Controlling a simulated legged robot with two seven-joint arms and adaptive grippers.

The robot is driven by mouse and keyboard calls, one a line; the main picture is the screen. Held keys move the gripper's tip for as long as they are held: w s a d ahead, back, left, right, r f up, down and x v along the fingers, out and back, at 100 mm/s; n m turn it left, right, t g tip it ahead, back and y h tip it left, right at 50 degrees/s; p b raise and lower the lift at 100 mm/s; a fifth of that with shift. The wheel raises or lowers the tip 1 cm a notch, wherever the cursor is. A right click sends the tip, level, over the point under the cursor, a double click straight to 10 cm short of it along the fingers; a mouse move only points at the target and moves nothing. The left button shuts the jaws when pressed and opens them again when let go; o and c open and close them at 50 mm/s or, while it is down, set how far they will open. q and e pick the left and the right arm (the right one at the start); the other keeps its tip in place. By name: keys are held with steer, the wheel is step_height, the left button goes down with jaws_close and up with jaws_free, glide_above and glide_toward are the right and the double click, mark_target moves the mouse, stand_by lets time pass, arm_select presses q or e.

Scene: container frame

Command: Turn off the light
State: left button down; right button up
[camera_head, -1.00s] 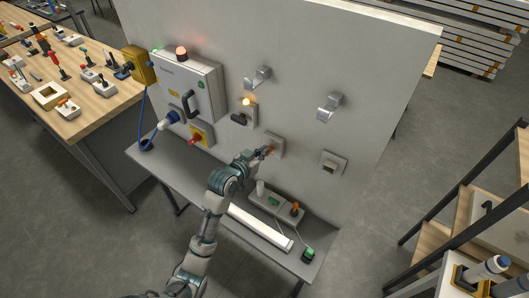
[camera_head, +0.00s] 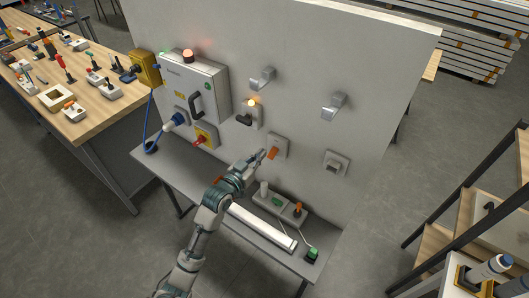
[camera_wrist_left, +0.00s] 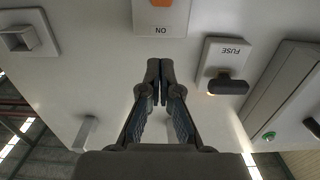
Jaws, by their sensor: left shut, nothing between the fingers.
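A light-coloured switch plate (camera_head: 279,143) with an orange rocker (camera_head: 273,154) is on the upright grey panel. In the left wrist view the plate (camera_wrist_left: 160,18) shows at the top edge, with "ON" printed upside down; the orange rocker (camera_wrist_left: 161,3) is cut off. My left gripper (camera_head: 261,153) is just left of the rocker in the head view, apparently a little off it. In the left wrist view its fingers (camera_wrist_left: 160,66) are together and empty, apart from the plate in the picture. My right gripper is not in view.
Left of the switch is a fuse holder (camera_head: 245,120) with a glowing orange lamp (camera_head: 252,103). A grey cabinet (camera_head: 205,85) carries a lit red lamp (camera_head: 188,56). Another switch (camera_head: 336,163) is to the right. A shelf (camera_head: 165,160) with a power strip (camera_head: 270,203) lies below.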

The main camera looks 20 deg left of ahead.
arm_select(q)
steer(key=s+a+f+n+g+y+b, duration=0.1)
steer(key=s+a+f+g+y, duration=0.15)
steer(key=s+f+g, duration=0.95)
steer(key=s+a+f+n+g+y, duration=0.1)
steer(key=s+f+y, duration=0.2)
steer(key=s+f, duration=1.8)
steer(key=s+f+g, duration=0.1)
steer(key=s+f, duration=0.1)
steer(key=f, duration=1)
steer(key=s+f, duration=0.3)
steer(key=f, duration=1)
steer(key=s+a+f, duration=0.1)
steer(key=s+f, duration=0.6)
steer(key=s, duration=0.1)
steer(key=s+a+f+g, duration=0.1)
steer(key=s+a+f, duration=0.1)
steer(key=s+f, duration=0.5)
steer(key=shift+s+a+f+g, duration=0.3)
steer(key=shift+s, duration=0.55)
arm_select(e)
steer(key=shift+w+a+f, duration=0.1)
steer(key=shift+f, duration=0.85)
